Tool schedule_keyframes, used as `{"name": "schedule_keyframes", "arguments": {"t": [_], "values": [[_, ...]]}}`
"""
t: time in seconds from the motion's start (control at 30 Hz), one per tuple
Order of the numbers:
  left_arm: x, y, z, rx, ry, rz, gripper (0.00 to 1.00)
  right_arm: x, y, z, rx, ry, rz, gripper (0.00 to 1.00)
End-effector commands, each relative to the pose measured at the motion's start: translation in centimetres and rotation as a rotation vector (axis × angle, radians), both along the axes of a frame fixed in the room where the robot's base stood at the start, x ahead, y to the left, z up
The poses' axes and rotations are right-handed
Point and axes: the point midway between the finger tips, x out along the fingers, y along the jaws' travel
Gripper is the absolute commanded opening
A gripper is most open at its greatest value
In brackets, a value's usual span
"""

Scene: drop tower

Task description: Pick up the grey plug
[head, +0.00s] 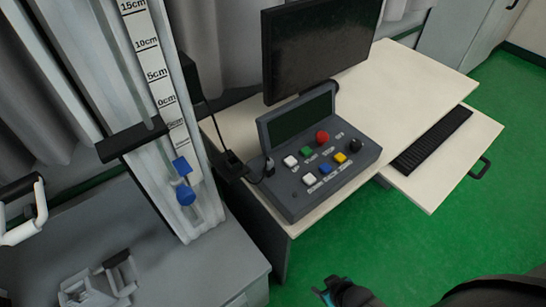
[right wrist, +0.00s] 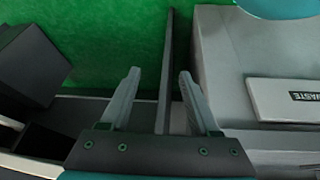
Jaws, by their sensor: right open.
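A small grey plug (head: 269,166) is at the left side of the grey control box, with a dark cable running from it toward a black socket block (head: 233,163) at the desk's left edge. Whether the plug is seated in the box is too small to tell. My right gripper (head: 328,291) is low in the head view, in front of the desk and well apart from the plug. The plug does not show there. My left gripper is not in view.
The control box (head: 300,187) with coloured buttons sits on the desk (head: 390,85) before a black monitor (head: 318,48). A keyboard (head: 431,138) lies on a pulled-out tray. The drop tower (head: 158,80) stands left. Green floor (head: 480,230) is free. A waste-labelled panel (right wrist: 285,97) shows.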

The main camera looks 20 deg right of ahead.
Motion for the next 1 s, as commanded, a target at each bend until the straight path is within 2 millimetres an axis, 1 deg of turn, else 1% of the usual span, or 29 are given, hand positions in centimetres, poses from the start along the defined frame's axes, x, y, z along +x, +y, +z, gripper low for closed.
{"name": "schedule_keyframes", "arguments": {"t": [0.03,0.07,0.1,0.17,0.2,0.3,0.47,0.53,0.57,0.6,0.8,0.9,1.0], "values": [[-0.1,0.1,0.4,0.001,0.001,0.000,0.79,2.1,-0.1,2.4,0.008,-0.050,0.006,0.62],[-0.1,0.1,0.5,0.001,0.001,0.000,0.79,3.2,0.0,3.6,0.015,-0.076,0.010,0.62],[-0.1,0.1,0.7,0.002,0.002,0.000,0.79,4.6,0.1,5.3,0.023,-0.110,0.016,0.62],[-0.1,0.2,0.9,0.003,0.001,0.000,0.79,6.5,0.5,8.0,0.039,-0.159,0.028,0.62],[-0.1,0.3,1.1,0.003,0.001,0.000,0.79,7.6,0.8,9.8,0.048,-0.192,0.038,0.62],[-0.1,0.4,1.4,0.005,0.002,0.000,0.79,9.7,1.6,13.9,0.073,-0.260,0.061,0.62],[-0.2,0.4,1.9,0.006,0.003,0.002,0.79,12.2,3.0,20.1,0.117,-0.366,0.108,0.62],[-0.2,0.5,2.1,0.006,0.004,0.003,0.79,13.4,3.6,23.5,0.145,-0.440,0.140,0.62],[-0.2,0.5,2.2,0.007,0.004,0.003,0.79,14.0,3.7,24.8,0.162,-0.482,0.155,0.62],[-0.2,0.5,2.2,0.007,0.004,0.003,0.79,14.6,3.6,25.6,0.179,-0.523,0.165,0.62],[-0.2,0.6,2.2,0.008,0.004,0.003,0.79,16.4,2.5,27.9,0.230,-0.659,0.184,0.62],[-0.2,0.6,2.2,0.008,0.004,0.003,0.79,17.0,2.1,28.5,0.245,-0.699,0.187,0.62],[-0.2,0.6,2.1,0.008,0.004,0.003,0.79,17.5,2.0,28.6,0.251,-0.717,0.189,0.62]]}}
